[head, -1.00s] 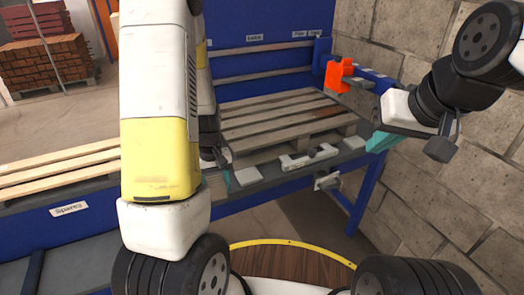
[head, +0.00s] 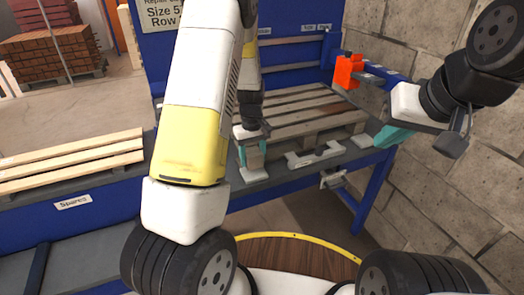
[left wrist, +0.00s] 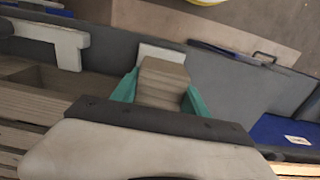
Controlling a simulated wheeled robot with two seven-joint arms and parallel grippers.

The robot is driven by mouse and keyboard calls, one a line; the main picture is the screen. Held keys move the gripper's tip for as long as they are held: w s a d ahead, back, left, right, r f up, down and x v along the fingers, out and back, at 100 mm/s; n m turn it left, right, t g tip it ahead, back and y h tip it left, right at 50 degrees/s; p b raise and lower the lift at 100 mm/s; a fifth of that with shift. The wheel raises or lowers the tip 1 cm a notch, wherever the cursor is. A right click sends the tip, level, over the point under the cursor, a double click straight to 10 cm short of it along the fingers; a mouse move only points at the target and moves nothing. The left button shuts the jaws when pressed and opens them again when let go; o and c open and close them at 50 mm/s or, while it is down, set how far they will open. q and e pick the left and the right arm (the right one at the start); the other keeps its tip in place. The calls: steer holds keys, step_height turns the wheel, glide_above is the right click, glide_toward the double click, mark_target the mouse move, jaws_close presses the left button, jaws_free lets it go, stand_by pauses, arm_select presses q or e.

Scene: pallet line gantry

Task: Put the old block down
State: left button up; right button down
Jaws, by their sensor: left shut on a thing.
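My left gripper (head: 251,156) is shut on the old block (left wrist: 163,82), a grey-brown wooden block held between teal fingers in the left wrist view. In the head view the block shows only partly between the fingers. The gripper is over the bench's front ledge, at a small white pad (head: 255,174); the pad also shows just past the block in the left wrist view (left wrist: 163,52). I cannot tell whether the block touches the pad. My right gripper (head: 392,136) is at the right, with teal showing below its white body; its opening is unclear.
A wooden pallet (head: 300,108) lies on the blue bench behind the ledge. A white handle-like piece (head: 314,155) and another pale pad (head: 361,141) are on the ledge to the right. An orange fixture (head: 348,72) stands behind. Pale boards (head: 70,160) lie at left.

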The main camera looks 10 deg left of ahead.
mark_target(254, 164)
arm_select(q)
steer(key=shift+w+d+f, duration=0.15)
steer(key=shift+f, duration=1.65)
steer(key=o, duration=1.6)
steer(key=shift+f, duration=0.15)
steer(key=shift+c, duration=0.2)
